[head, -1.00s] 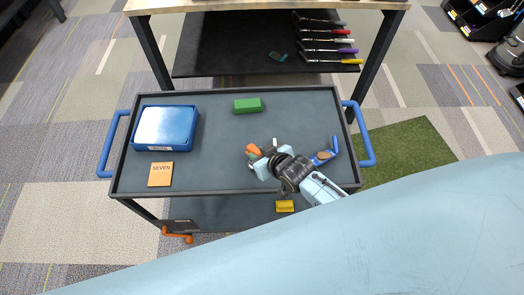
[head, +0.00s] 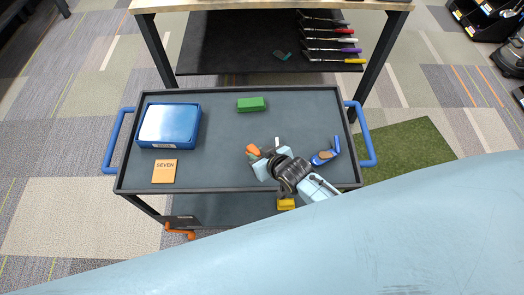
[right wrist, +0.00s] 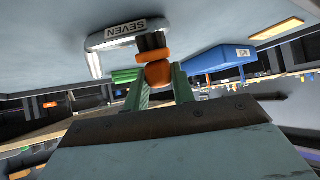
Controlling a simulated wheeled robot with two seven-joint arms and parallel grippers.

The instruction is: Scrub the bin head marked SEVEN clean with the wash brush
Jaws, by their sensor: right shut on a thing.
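My right gripper (head: 260,155) is over the cart's right half; its green fingers (right wrist: 160,88) are shut on the wash brush. The brush shows an orange rounded grip (right wrist: 158,74) and a dark bristle end (right wrist: 152,43). A grey head with a white plate marked SEVEN (right wrist: 125,33) lies against the cart top. The bristle end overlaps its edge in the right wrist view; I cannot tell whether they touch. In the head view the orange part (head: 253,149) shows at the fingertips, and the head is mostly hidden. My left gripper is out of view.
A blue box (head: 168,125) stands on the cart's left, with an orange SEVEN card (head: 164,171) in front. A green block (head: 251,104) lies at the back. A blue piece with a brown patch (head: 325,157) lies right of my gripper. The cart's middle is clear.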

